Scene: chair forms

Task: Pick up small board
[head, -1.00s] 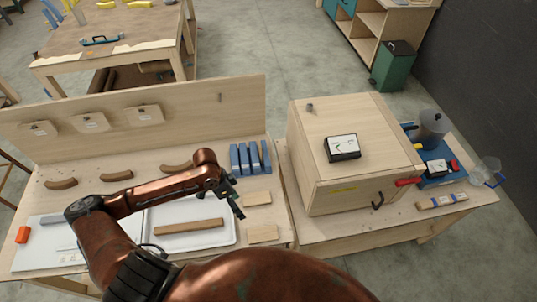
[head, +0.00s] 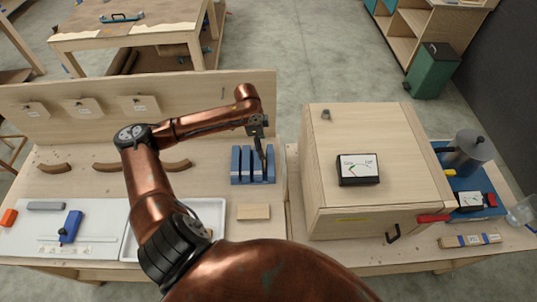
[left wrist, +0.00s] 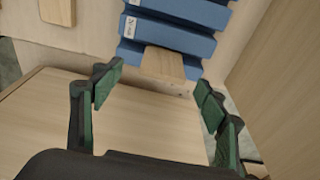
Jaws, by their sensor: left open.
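A small board (head: 254,211), pale and flat, lies on the bench just in front of the blue slotted rack (head: 252,178). A second small board's area, nearer me, is hidden by my arm. My left gripper (head: 263,158) is over the rack, beyond the board and apart from it. In the left wrist view my left gripper (left wrist: 157,97) has its green-padded fingers wide apart with nothing held. That view also shows the blue rack (left wrist: 170,35), a wood piece (left wrist: 163,62) at its edge, and another pale piece (left wrist: 65,10) at top left. My right gripper is not seen.
A back panel (head: 200,98) rises behind the bench. My arm partly covers a white tray (head: 213,212). Curved wood pieces (head: 110,167) lie left of the rack.

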